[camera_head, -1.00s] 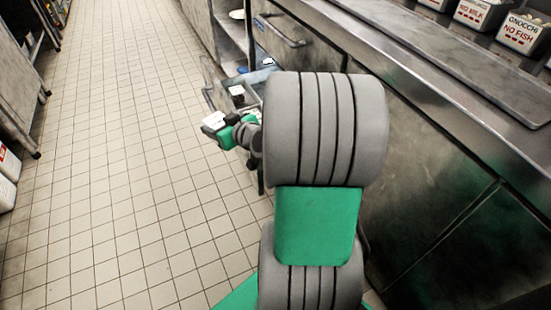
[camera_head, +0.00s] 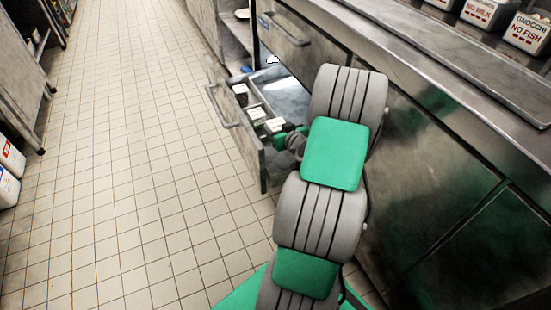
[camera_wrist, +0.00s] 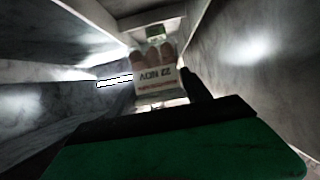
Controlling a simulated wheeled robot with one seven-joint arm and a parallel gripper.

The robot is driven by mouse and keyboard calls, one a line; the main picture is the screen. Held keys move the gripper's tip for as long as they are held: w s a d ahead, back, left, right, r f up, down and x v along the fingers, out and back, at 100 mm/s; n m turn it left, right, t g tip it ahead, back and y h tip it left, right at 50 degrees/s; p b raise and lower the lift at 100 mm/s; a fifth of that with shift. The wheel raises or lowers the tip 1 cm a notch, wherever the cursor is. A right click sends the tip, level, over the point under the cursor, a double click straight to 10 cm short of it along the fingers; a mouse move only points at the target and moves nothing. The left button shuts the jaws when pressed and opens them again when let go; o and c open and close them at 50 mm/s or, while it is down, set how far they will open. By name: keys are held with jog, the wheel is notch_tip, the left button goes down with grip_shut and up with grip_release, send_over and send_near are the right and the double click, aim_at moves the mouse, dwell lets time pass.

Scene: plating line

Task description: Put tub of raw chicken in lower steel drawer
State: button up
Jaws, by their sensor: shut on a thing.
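The lower steel drawer (camera_head: 250,146) is pulled open beneath the counter in the head view. My gripper (camera_head: 280,129) is inside or just over its near part, partly hidden by my arm. It is shut on a small clear tub of pinkish pieces (camera_wrist: 154,60), whose white label appears upside down in the wrist view. In the head view the tub's pale top (camera_head: 273,124) shows at the gripper's tip. Steel drawer walls (camera_wrist: 235,50) rise around it. Whether the tub touches the drawer floor I cannot tell.
Other small labelled tubs (camera_head: 256,113) and (camera_head: 240,89) lie along the drawer's front side. The drawer's back area (camera_head: 285,95) looks bare. The tiled floor (camera_head: 130,150) at left is clear.

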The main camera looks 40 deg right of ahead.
notch_tip(320, 180, down, 10)
jog(key=b, duration=0.4)
jog(key=shift+f, duration=0.15)
jog(key=o, duration=1.6)
jog(key=shift+c, duration=0.2)
jog(key=shift+s+r, duration=0.25)
jog(key=shift+r, duration=0.1)
jog(key=p+v, duration=0.2)
jog(key=v, duration=0.8)
jog(key=shift+s+r+p, duration=0.1)
jog(key=shift+s+p, duration=0.3)
jog(key=shift+s+a, duration=0.25)
jog(key=shift+s, duration=0.05)
